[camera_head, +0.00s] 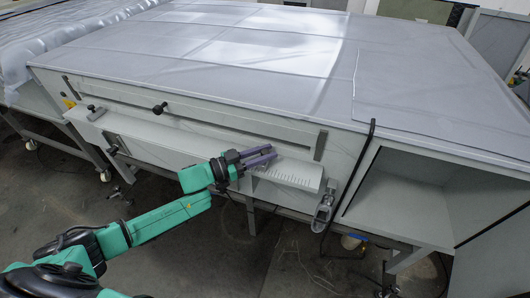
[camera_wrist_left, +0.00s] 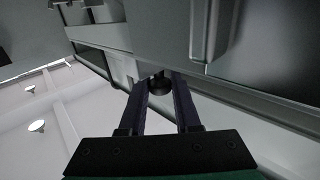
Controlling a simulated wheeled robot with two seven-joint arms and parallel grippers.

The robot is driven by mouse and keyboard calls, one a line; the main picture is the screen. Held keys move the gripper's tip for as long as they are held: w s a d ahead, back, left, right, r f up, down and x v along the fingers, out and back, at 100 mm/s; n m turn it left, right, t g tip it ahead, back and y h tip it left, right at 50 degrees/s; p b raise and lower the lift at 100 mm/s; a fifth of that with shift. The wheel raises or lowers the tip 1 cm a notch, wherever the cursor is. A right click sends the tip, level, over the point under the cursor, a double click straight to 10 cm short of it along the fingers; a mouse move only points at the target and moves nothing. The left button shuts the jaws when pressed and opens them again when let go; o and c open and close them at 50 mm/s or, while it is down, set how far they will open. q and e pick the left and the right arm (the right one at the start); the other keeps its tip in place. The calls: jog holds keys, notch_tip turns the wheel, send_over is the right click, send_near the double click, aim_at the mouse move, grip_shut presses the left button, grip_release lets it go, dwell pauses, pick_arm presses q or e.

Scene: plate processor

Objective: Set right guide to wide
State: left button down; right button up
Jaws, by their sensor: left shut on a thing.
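The grey plate processor (camera_head: 220,128) has a long slotted rail on its front. Below it is a ledge (camera_head: 290,172) with ruler-like marks at its right end. My left gripper (camera_head: 262,156) reaches in from the lower left to the front of this ledge. In the left wrist view its two purple fingers stand either side of a dark round knob (camera_wrist_left: 160,86), and they are shut on it. The guide that the knob belongs to is mostly hidden by my gripper in the head view, so its setting cannot be read. My right gripper is not in view.
A black knob (camera_head: 160,108) and a small grey handle (camera_head: 96,113) sit on the front further left. A metal latch (camera_head: 323,210) hangs right of the ledge, beside a black strip and an open compartment (camera_head: 400,200). The floor in front is mostly clear.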

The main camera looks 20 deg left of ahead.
pick_arm(q)
jog(key=shift+d, duration=0.1)
jog(key=d, duration=0.3)
jog(key=d+p, duration=0.1)
jog(key=d, duration=0.5)
jog(key=shift+s, duration=0.25)
jog(key=c, duration=0.6)
grip_release()
jog(key=shift+a, duration=0.1)
jog(key=shift+s+a, duration=0.3)
jog(key=shift+a, duration=0.05)
jog(key=v, duration=1.3)
jog(key=shift+s+a+b, duration=0.2)
jog(key=shift+s+b, duration=0.1)
jog(key=shift+b, duration=0.05)
